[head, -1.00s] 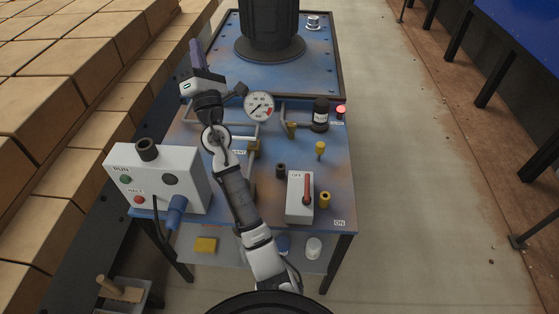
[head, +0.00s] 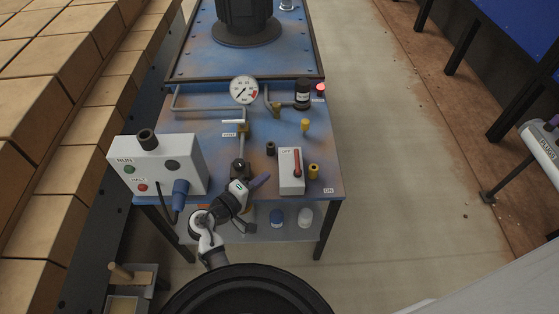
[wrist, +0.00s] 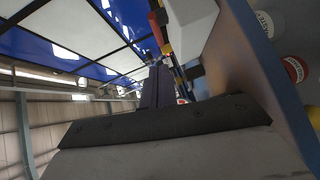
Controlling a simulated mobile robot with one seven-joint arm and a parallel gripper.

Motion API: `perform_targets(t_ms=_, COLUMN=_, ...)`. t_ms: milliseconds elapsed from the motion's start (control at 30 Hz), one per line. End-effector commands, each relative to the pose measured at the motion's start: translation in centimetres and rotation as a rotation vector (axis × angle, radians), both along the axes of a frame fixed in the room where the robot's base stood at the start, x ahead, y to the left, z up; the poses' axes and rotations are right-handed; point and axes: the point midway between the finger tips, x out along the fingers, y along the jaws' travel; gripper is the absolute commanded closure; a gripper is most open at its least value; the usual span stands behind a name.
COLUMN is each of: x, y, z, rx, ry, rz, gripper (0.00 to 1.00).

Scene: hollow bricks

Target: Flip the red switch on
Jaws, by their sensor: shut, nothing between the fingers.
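The red switch lever (head: 297,161) stands on a white box (head: 291,184) at the front right of the blue bench. An OFF label is at the box's far end, and an ON label (head: 328,191) is on the bench to its right. My gripper (head: 264,179) has blue-purple fingers, shut and empty. It is just left of the white box, near the bench's front edge, apart from the lever. In the wrist view the shut fingers (wrist: 156,88) point toward the white box (wrist: 191,25), with the red lever (wrist: 155,27) at its left.
A grey control box (head: 158,168) with RUN and HALT buttons stands at the left. A lower shelf (head: 255,229) holds capped containers. The floor at the right is free.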

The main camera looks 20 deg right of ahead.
Motion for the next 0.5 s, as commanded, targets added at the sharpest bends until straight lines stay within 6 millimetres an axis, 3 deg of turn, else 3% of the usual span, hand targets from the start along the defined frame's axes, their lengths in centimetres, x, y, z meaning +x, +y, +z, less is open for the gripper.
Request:
perform_targets(t_ms=367, x=-0.1, y=-0.2, z=-0.1, rx=0.001, ry=0.002, rz=-0.007, gripper=1.0)
perform_targets(t_ms=500, x=0.5, y=-1.2, z=0.0, rx=0.001, ry=0.001, rz=-0.008, gripper=1.0)
